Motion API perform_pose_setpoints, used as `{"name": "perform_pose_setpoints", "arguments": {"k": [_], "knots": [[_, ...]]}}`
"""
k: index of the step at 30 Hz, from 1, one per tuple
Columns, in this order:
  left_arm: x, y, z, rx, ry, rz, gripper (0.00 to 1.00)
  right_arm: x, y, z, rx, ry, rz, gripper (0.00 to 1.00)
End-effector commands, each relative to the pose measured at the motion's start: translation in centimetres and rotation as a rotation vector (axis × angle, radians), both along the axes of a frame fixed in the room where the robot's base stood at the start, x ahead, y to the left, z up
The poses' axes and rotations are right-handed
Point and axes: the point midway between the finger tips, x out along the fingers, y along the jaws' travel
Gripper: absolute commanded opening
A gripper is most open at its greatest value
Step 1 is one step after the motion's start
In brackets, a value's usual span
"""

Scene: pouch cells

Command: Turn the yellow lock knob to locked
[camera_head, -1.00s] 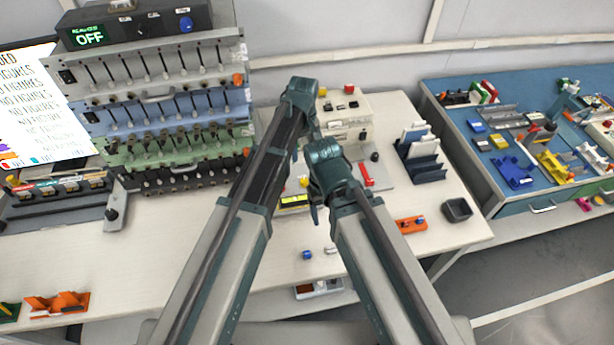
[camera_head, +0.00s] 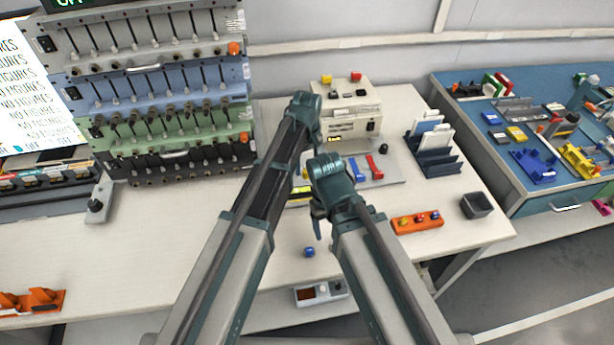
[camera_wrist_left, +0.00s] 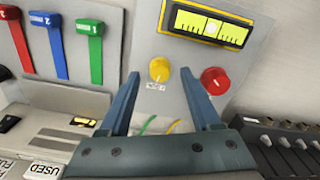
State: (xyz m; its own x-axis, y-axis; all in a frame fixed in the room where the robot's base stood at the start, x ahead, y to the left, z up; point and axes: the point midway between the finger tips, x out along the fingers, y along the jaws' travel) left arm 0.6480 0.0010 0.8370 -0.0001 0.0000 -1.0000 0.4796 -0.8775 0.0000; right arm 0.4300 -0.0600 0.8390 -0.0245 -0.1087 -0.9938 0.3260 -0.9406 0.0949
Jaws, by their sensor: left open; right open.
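The yellow lock knob (camera_wrist_left: 159,70) sits on a light grey panel in the left wrist view, below a yellow-framed level gauge (camera_wrist_left: 210,25). My left gripper (camera_wrist_left: 160,76) is open, its two fingers to either side of the knob in the picture. I cannot tell whether they touch it or how far above it they are. A red knob (camera_wrist_left: 214,81) is just right of the right finger. In the head view the left gripper and yellow knob are hidden behind my arms. My right gripper (camera_head: 319,220) points down over the bench, open, holding nothing visible.
Red, blue and green levers (camera_wrist_left: 90,45) stand left of the knob. Yellow and green wires (camera_wrist_left: 160,126) run below it. A cream machine (camera_head: 350,112), an orange block (camera_head: 417,221) and a dark bin (camera_head: 477,205) are on the bench. The left bench front is mostly clear.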

Motion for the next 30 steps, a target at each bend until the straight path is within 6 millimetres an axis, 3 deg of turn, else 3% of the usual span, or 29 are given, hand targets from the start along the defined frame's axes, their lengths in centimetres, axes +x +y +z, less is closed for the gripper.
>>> {"name": "perform_pose_setpoints", "arguments": {"k": [3,14,24,30], "knots": [[0.00,0.00,-1.49,0.000,0.000,0.000,0.65,0.00,0.00,-1.50,0.000,0.000,0.000,0.74],[0.00,0.00,-1.58,0.000,0.000,0.000,0.63,0.00,0.00,-1.58,0.000,0.000,0.000,0.74],[-0.01,0.01,-1.59,0.000,0.000,0.000,0.01,0.00,0.00,-1.59,0.000,0.000,0.000,0.74],[-0.01,0.01,-1.59,0.000,0.000,-0.001,0.00,0.00,0.00,-1.59,0.000,0.000,0.000,0.74]]}}
